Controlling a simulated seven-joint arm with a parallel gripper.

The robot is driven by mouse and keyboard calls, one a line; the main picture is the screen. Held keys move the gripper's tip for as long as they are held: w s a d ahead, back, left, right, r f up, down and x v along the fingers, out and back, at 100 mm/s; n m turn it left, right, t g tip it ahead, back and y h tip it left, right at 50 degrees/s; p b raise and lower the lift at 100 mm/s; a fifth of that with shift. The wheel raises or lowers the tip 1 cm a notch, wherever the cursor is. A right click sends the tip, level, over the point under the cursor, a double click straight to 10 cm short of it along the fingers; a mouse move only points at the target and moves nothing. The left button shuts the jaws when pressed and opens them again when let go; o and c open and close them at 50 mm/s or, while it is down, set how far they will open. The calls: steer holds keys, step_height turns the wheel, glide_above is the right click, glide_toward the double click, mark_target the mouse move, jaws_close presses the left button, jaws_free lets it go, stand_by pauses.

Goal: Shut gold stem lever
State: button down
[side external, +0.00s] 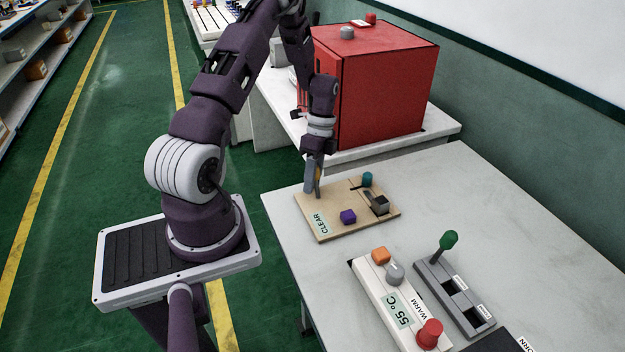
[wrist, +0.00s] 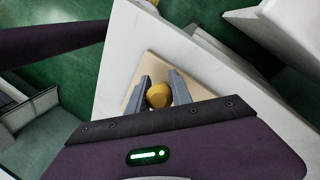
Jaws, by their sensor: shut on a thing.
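A gold rounded knob (wrist: 158,95), which I take to be the gold stem lever's end, sits between the two fingers of my gripper (wrist: 160,90) in the wrist view. The fingers are shut on it. In the side view my gripper (side external: 313,190) points down at the far left edge of a tan board (side external: 325,232) marked CLEAR. The gold lever is hidden behind my fingers there, so its tilt cannot be told.
The tan board also carries a purple knob (side external: 348,216), a teal knob (side external: 367,179) and a dark block (side external: 380,204). A white panel (side external: 372,292) and a grey green-knobbed lever unit (side external: 455,296) stand nearer. A red cabinet (side external: 385,85) stands behind.

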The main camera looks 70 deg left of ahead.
mark_target(314, 192)
steer(key=shift+w+d+r, duration=0.1)
steer(key=y, duration=0.1)
steer(key=d+y, duration=0.1)
steer(key=shift+d+r+y, duration=0.1)
steer(key=shift+r+y, duration=0.15)
steer(key=shift+y, duration=0.15)
steer(key=y, duration=0.1)
steer(key=d+y, duration=0.1)
steer(key=shift+r+n+y, duration=0.1)
steer(key=shift+n+y, duration=0.2)
steer(key=shift+y, duration=0.1)
steer(key=shift+d+f+n+y, duration=0.15)
steer(key=shift+d+y, duration=0.35)
steer(key=shift+y, duration=0.65)
steer(key=shift+d+f+n+y, duration=0.15)
steer(key=shift+d+y, duration=0.35)
steer(key=shift+y, duration=0.65)
steer(key=c, duration=1.4)
jaws_free()
steer(key=shift+c, duration=0.2)
